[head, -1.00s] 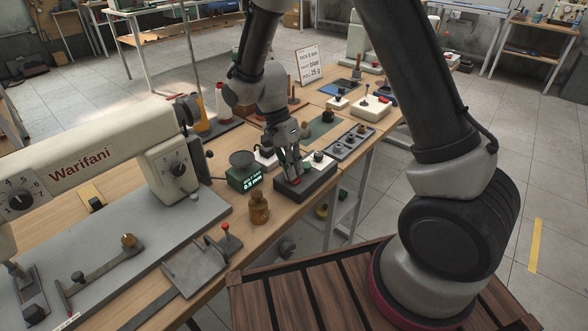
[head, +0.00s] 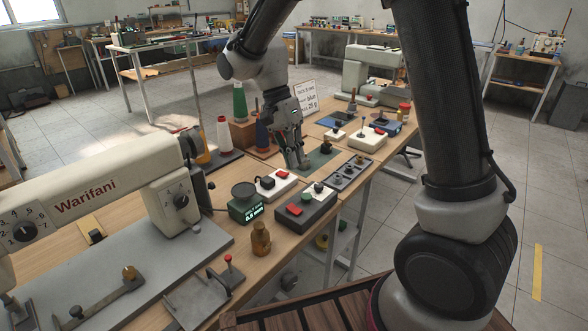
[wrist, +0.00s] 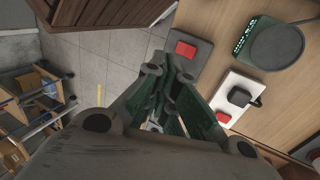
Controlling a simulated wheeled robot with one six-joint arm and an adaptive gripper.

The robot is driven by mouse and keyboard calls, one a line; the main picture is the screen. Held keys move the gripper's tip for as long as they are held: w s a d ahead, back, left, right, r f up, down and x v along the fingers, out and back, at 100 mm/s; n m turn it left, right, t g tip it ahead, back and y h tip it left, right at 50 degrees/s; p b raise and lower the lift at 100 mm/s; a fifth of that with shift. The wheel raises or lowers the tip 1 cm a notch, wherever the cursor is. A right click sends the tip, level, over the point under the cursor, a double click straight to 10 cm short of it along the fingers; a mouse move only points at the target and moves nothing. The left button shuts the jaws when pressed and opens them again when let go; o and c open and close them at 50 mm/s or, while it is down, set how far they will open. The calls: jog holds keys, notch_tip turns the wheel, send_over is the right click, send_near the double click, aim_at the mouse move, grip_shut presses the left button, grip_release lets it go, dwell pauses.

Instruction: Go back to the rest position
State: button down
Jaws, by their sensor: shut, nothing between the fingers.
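My gripper (head: 304,166) is shut and empty in the head view, fingers pointing down above the table around a dark green mat (head: 322,158). In the wrist view my gripper (wrist: 154,122) shows at the middle, its fingers close together. The red button (wrist: 186,49) also shows in the wrist view, above the fingers.
A white box (head: 275,185) with a black switch and a green-display scale (head: 243,205) stand beside the control box. A brown bottle (head: 261,240), thread cones (head: 223,135), a sign card (head: 308,96) and a grey knob panel (head: 350,172) surround the area. The Warifani machine (head: 110,185) fills the left.

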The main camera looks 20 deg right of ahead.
jog(key=shift+r, duration=0.15)
jog(key=s+d+r+n+t+y, duration=0.1)
jog(key=s+d+r+n+t, duration=0.3)
jog(key=s+d, duration=0.5)
jog(key=s+d+r+n+t+y, duration=0.1)
jog(key=s+d+r+n+t, duration=0.2)
jog(key=s+d+r+n, duration=0.4)
jog(key=s+d+r, duration=0.1)
jog(key=s, duration=0.1)
jog(key=shift+s+d+t, duration=0.4)
